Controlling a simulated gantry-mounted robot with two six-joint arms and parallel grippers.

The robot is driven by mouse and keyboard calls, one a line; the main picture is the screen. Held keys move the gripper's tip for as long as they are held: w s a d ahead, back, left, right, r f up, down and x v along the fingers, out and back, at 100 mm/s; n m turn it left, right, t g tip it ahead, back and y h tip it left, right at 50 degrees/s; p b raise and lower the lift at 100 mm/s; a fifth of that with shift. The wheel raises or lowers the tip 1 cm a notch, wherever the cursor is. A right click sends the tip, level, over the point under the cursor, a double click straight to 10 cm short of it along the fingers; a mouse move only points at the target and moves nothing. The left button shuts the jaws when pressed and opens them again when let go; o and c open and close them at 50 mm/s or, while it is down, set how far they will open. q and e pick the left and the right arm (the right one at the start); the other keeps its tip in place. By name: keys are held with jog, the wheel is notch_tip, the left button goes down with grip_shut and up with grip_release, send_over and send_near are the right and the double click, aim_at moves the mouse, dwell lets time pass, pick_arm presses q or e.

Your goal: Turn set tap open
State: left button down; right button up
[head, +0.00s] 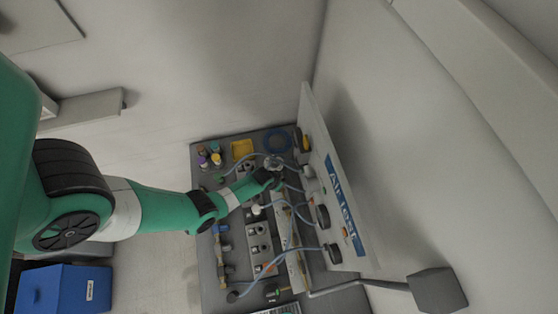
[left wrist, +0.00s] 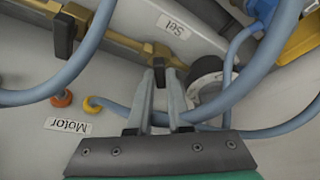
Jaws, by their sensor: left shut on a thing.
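In the left wrist view, a brass valve line (left wrist: 120,38) crosses the upper part of the pale panel. The set tap's small black handle (left wrist: 159,68) sits on this line, below an upside-down "Set" label (left wrist: 172,26). My left gripper (left wrist: 161,82) is shut on this handle, one grey finger on each side. Part of the handle is hidden between the fingers. In the head view, my left arm reaches in from the left, and its gripper (head: 272,180) is over the panel beside the "Air test" board (head: 340,200). The tap is too small to tell there. My right gripper is not in view.
A second black tap handle (left wrist: 64,36) stands on the brass line to the left. Blue-grey hoses (left wrist: 60,82) loop close around the gripper. A round gauge (left wrist: 208,80) is just right of the fingers. A "Motor" label (left wrist: 68,125) is at lower left.

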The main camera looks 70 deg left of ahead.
pick_arm(q)
jog(key=n, duration=0.2)
jog(key=n+g+y+b, duration=0.1)
jog(key=shift+w+d+f+n, duration=0.1)
jog(key=shift+w+d+n, duration=0.1)
jog(key=shift+n, duration=0.2)
jog(key=shift+n+g+y+b, duration=0.3)
jog(key=shift+n, duration=0.6)
jog(key=n, duration=0.1)
jog(key=n+g, duration=0.1)
jog(key=n, duration=0.1)
jog(key=n+g, duration=0.1)
jog(key=n, duration=0.1)
jog(key=shift+w+y+p, duration=0.25)
jog(key=shift+y+p, duration=0.05)
jog(key=c, duration=0.8)
grip_release()
jog(key=shift+c, duration=0.2)
